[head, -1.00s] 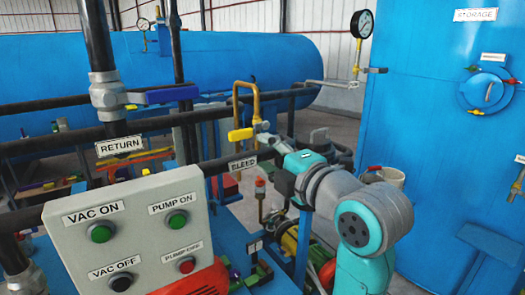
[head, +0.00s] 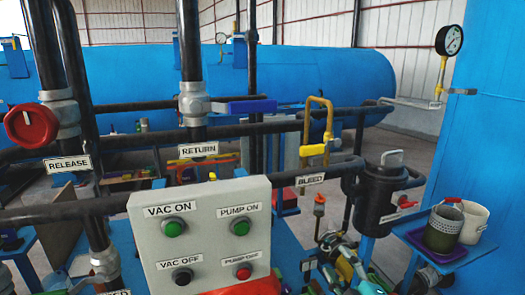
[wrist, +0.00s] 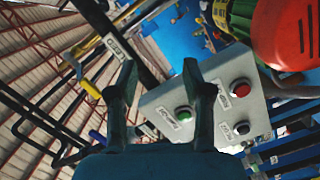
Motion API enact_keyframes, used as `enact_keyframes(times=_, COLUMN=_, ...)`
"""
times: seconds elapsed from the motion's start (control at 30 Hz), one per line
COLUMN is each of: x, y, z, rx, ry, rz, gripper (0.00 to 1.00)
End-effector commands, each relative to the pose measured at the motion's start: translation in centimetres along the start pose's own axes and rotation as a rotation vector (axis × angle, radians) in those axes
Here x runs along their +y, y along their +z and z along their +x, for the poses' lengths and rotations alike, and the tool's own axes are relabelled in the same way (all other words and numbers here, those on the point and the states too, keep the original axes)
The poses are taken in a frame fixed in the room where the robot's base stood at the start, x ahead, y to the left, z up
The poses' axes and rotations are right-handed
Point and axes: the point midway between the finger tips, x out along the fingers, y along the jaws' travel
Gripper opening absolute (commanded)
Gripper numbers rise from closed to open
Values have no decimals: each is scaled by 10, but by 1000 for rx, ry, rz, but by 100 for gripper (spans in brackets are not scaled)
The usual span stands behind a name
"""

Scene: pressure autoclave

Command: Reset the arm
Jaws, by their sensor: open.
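My gripper (wrist: 158,68) shows in the wrist view with its two dark fingers apart and nothing between them. Beyond the fingers, the grey control box (wrist: 160,103) appears tilted. In the head view, only small teal and grey parts of my arm show low at the bottom right, below the bleed pipe. The gripper cannot be made out clearly there.
The control box (head: 203,192) carries green, black and red buttons. A red release valve (head: 31,125), blue return lever (head: 245,106) and yellow bleed valve (head: 313,150) sit on dark pipes. A dark canister (head: 378,205) and buckets (head: 443,228) stand right.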

Motion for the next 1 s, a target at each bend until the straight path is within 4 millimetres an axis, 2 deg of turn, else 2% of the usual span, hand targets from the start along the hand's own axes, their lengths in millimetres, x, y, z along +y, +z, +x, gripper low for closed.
enact_keyframes(times=0.03, x=-18, y=10, z=-7, rx=-17, ry=-7, rz=41, gripper=50)
enact_keyframes(times=0.1, x=-37, y=21, z=-17, rx=-35, ry=-7, rz=99, gripper=50)
enact_keyframes(times=0.27, x=-77, y=45, z=-44, rx=-77, ry=-1, rz=224, gripper=50)
enact_keyframes(times=0.5, x=-131, y=73, z=-95, rx=-135, ry=15, rz=397, gripper=50)
enact_keyframes(times=0.8, x=-186, y=95, z=-172, rx=-198, ry=36, rz=590, gripper=50)
enact_keyframes(times=1.0, x=-213, y=102, z=-229, rx=-233, ry=48, rz=709, gripper=50)
